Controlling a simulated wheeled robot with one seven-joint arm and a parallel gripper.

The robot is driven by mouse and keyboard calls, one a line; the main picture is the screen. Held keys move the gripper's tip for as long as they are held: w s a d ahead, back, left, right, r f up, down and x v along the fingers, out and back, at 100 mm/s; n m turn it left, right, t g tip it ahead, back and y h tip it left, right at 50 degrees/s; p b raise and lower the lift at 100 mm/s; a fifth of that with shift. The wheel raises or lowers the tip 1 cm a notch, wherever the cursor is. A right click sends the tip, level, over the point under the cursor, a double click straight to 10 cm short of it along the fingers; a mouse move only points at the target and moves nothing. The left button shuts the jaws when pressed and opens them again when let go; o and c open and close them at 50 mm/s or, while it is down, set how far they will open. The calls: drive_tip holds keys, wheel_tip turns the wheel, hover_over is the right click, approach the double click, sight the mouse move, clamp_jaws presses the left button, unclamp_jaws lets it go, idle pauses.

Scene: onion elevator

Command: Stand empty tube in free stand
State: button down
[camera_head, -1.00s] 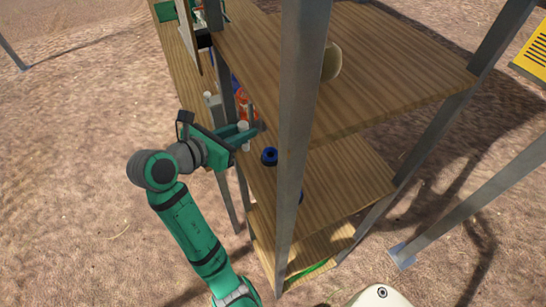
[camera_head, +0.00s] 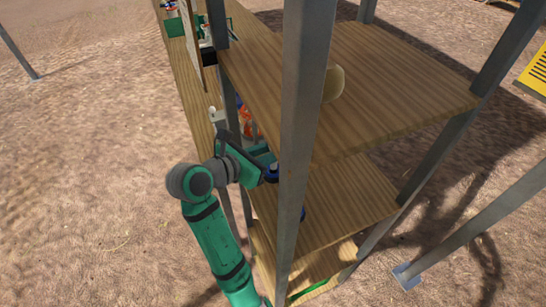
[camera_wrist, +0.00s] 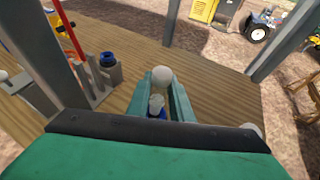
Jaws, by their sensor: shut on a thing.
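My gripper (camera_wrist: 163,88) is shut on a pale tube (camera_wrist: 162,75), whose rounded top shows between the fingertips in the wrist view. A blue ring-shaped stand (camera_wrist: 161,114) shows low between the fingers, under the tube. In the head view my gripper (camera_head: 270,162) is over the middle shelf, just above the blue stand (camera_head: 272,174), and the tube is hidden. I cannot tell whether the tube's lower end is inside the stand. Another blue piece (camera_head: 302,213) is partly hidden behind the front post.
A grey holder (camera_wrist: 105,75) with a blue ring and a red rod (camera_wrist: 68,30) stand to the left. The front metal post (camera_head: 300,120) and upper shelf (camera_head: 400,75) are close to my gripper. The middle shelf (camera_head: 355,195) is bare to the right.

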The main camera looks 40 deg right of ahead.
wheel_tip(320, 180, down, 3)
drive_tip(key=shift+r, duration=0.15)
drive_tip(key=c, duration=1.6)
unclamp_jaws()
drive_tip(key=v, duration=1.2)
drive_tip(key=shift+r, duration=0.1)
drive_tip(key=shift+w, duration=0.1)
